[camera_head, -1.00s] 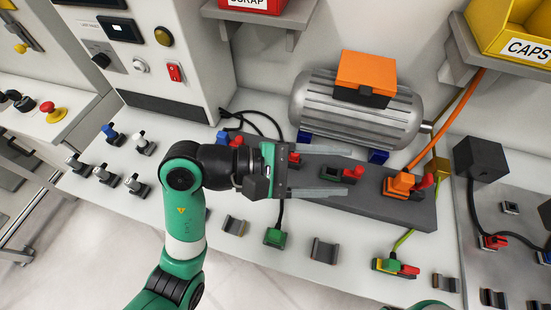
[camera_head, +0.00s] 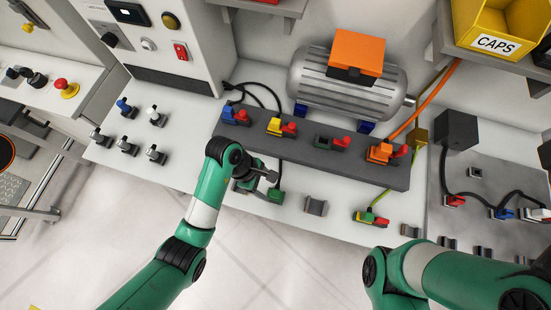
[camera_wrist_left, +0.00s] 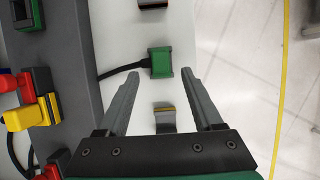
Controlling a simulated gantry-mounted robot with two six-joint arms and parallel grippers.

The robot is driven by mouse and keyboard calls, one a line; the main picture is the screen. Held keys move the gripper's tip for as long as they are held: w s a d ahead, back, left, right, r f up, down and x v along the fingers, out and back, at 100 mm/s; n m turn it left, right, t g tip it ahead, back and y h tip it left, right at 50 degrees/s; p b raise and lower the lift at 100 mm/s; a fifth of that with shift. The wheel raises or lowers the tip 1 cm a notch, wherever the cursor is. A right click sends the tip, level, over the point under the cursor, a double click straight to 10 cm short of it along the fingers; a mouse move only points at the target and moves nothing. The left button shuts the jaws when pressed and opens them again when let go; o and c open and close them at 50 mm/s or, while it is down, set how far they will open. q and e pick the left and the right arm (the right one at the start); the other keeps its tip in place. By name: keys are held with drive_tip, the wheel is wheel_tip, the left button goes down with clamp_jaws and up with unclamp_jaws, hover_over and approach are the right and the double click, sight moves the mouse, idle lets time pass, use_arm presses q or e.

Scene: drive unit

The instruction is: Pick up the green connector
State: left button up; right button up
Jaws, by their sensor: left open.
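The green connector (camera_head: 276,196) lies on the white bench top in front of the dark grey block, with a black cable leading from it. In the left wrist view the green connector (camera_wrist_left: 160,62) shows between and slightly beyond my fingertips, with its cable running left. My left gripper (camera_head: 266,181) is open and empty, just left of and above the connector in the head view; its two fingers (camera_wrist_left: 161,74) point toward it in the wrist view. My right arm shows at the lower right, but its gripper is out of view.
The dark grey block (camera_head: 225,130) carries several coloured connectors with red levers. A grey holder (camera_head: 316,206) stands right of the green connector, and a green-yellow-red connector (camera_head: 371,217) farther right. A motor (camera_head: 345,88) sits behind. An empty clip (camera_wrist_left: 165,117) lies between my fingers' bases.

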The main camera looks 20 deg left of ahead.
sight(275, 193)
use_arm(q)
drive_tip(key=shift+d+b+x, duration=0.15)
drive_tip(key=shift+b+x, duration=0.15)
drive_tip(key=shift+x, duration=1.2)
drive_tip(key=shift+d+b+x, duration=0.1)
drive_tip(key=shift+b+x, duration=0.2)
drive_tip(key=shift+x, duration=1.25)
drive_tip(key=shift+r, duration=0.2)
clamp_jaws()
